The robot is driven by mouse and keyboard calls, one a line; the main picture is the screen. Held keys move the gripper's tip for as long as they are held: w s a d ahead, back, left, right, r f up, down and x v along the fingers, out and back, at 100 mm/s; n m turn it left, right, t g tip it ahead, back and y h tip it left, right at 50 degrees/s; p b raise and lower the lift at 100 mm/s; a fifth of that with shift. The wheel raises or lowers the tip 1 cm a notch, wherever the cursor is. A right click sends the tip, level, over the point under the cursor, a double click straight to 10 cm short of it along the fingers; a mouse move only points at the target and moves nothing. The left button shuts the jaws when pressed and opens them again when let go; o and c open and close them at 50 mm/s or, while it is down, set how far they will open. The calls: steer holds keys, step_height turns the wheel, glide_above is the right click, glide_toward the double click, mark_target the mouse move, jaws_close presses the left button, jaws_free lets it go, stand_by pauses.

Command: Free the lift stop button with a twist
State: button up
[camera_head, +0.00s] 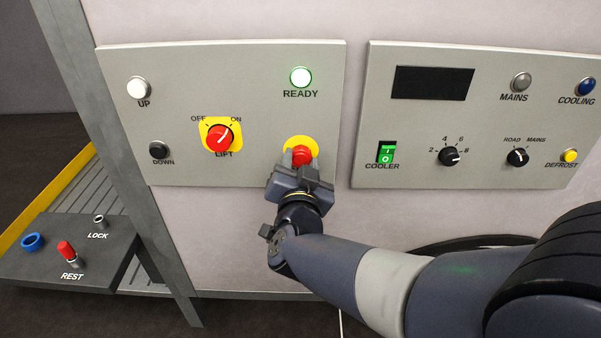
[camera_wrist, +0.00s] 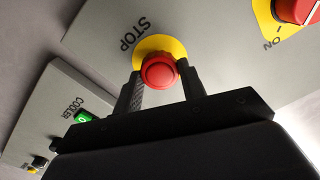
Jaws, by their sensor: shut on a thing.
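The lift stop button (camera_head: 301,155) is a red mushroom button on a yellow round plate, at the lower right of the left grey panel. In the wrist view the red button (camera_wrist: 160,71) sits between my two fingers, with the word STOP beside its yellow plate. My gripper (camera_head: 302,168) is shut on the button, one finger on each side; it also shows in the wrist view (camera_wrist: 163,88). In the head view my gripper hides the button's lower part and its label. The green READY lamp (camera_head: 301,77) above it is lit.
The red LIFT switch (camera_head: 219,138) points toward ON, left of the button. UP (camera_head: 137,88) and DOWN (camera_head: 158,150) buttons are further left. A cooler panel (camera_head: 480,110) is close on the right.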

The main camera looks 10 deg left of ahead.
steer(key=shift+m+b, duration=0.4)
steer(key=shift+m, duration=0.2)
steer(key=o, duration=1)
steer(key=v, duration=1)
steer(key=shift+s, duration=0.4)
